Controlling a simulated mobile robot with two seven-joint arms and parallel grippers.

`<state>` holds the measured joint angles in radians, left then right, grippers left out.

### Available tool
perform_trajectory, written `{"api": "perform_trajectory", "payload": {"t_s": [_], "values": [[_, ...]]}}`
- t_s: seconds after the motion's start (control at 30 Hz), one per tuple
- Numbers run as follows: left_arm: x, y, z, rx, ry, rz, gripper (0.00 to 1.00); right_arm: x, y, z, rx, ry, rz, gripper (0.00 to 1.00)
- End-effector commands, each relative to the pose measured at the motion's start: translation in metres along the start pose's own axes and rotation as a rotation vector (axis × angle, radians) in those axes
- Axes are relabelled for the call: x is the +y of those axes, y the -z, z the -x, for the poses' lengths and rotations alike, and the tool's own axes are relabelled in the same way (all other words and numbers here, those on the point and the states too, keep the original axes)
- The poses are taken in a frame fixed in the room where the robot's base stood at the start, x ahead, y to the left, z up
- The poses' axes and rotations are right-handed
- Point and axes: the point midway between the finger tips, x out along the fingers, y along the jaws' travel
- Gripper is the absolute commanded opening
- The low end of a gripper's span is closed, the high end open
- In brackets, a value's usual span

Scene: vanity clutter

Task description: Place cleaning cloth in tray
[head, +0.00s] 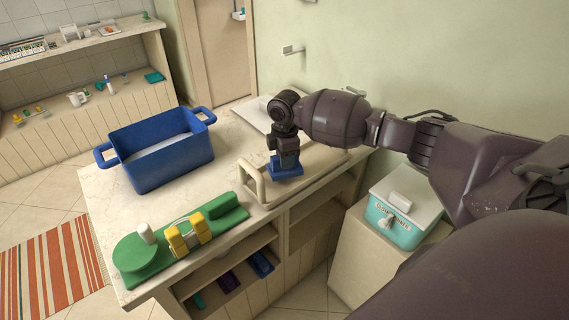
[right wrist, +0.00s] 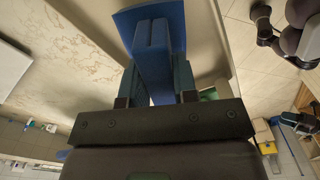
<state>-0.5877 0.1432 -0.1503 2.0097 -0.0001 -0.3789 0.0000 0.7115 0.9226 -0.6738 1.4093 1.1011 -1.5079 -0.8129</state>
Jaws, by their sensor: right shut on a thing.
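My right gripper (head: 287,158) points down and is shut on a blue item, which I take to be the cleaning cloth (head: 289,170). In the right wrist view the blue cloth (right wrist: 152,45) sits between the fingers of my right gripper (right wrist: 155,85), with a flat, wider part beyond them. The beige tray (head: 262,193), with a raised loop handle at its left end, lies near the counter's front edge. The cloth is over or in the tray; I cannot tell whether it touches the bottom. My left gripper is not seen.
A large blue pot (head: 165,165) stands at the left of the counter (head: 105,190). A green holder (head: 150,260) with yellow items sits at the front-left corner. A flat pale board (head: 252,113) lies behind the tray. A teal box (head: 402,225) stands at the right.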

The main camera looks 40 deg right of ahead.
Motion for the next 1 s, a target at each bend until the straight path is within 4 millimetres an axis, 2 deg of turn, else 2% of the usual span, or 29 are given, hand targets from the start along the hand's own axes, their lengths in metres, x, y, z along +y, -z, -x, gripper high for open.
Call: {"api": "perform_trajectory", "payload": {"t_s": [0.03, 0.13, 0.5, 0.53, 0.67, 0.7, 1.0], "values": [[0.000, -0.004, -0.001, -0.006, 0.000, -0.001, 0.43, 0.000, 0.000, -0.011, 0.000, 0.003, 0.000, 0.04], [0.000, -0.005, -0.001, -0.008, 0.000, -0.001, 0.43, 0.000, 0.000, -0.020, -0.001, 0.002, 0.000, 0.04], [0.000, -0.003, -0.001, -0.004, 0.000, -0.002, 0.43, 0.000, 0.000, -0.022, 0.001, 0.000, 0.001, 0.04], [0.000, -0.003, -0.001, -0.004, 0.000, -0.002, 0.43, 0.000, 0.000, -0.022, 0.001, -0.001, 0.001, 0.30], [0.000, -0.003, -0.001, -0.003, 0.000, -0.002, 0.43, 0.000, 0.000, -0.022, 0.001, -0.001, 0.001, 0.50], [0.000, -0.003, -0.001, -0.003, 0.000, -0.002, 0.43, 0.000, 0.000, -0.022, 0.001, -0.001, 0.001, 0.53], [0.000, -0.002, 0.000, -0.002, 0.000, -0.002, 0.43, 0.001, 0.000, -0.019, 0.000, -0.002, 0.001, 0.53]]}}
